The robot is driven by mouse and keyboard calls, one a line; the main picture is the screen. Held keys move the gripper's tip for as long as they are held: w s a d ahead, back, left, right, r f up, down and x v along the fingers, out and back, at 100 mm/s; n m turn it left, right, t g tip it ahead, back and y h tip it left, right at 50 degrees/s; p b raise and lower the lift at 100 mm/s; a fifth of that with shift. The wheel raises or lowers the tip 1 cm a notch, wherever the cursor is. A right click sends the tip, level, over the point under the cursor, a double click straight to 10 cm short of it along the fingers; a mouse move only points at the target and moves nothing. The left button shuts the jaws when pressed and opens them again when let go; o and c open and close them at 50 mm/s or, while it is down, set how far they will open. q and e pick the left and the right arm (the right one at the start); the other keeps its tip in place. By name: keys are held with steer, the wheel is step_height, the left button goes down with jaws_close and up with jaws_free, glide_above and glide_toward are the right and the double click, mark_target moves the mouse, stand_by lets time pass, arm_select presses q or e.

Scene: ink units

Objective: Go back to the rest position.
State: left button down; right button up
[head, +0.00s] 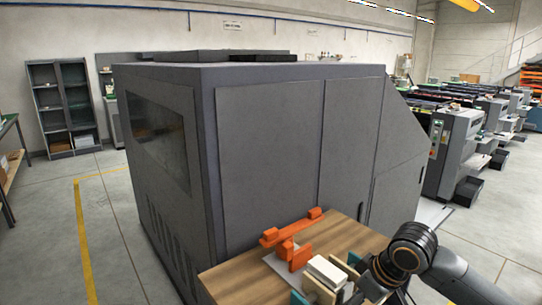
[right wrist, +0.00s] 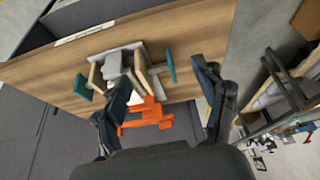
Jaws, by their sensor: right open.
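My right arm (head: 410,250) comes in from the right in the head view, over the near right part of the wooden table (head: 235,283). In the right wrist view my right gripper (right wrist: 160,98) is open, with its two dark fingers wide apart and nothing held between them. An orange part (right wrist: 150,115) shows beyond and between the fingers, and I cannot tell the exact gap to it. My left gripper is in neither view.
On the table an orange part (head: 290,238) stands on a grey plate, beside a white block (head: 327,272) and teal pieces (head: 299,298). A large dark grey machine (head: 265,150) stands right behind the table. The floor (head: 110,220) at left is clear.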

steer(key=s+a+f+y, duration=0.1)
steer(key=s+a+f, duration=0.6)
steer(key=s+f, duration=0.5)
steer(key=s+d+f+m+h, duration=0.25)
steer(key=s+d, duration=0.25)
steer(key=s, duration=0.3)
steer(key=s+d+f+m+h, duration=0.1)
steer(key=s+d+f+m, duration=0.35)
steer(key=s, duration=0.35)
step_height(320, 180, down, 24)
steer(key=n+g, duration=0.1)
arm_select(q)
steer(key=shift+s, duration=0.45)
arm_select(e)
steer(key=s+d+f+g, duration=0.1)
steer(key=s+d+f, duration=0.2)
steer(key=s+f, duration=1.4)
steer(key=shift+s+g, duration=0.3)
steer(key=shift+s, duration=0.15)
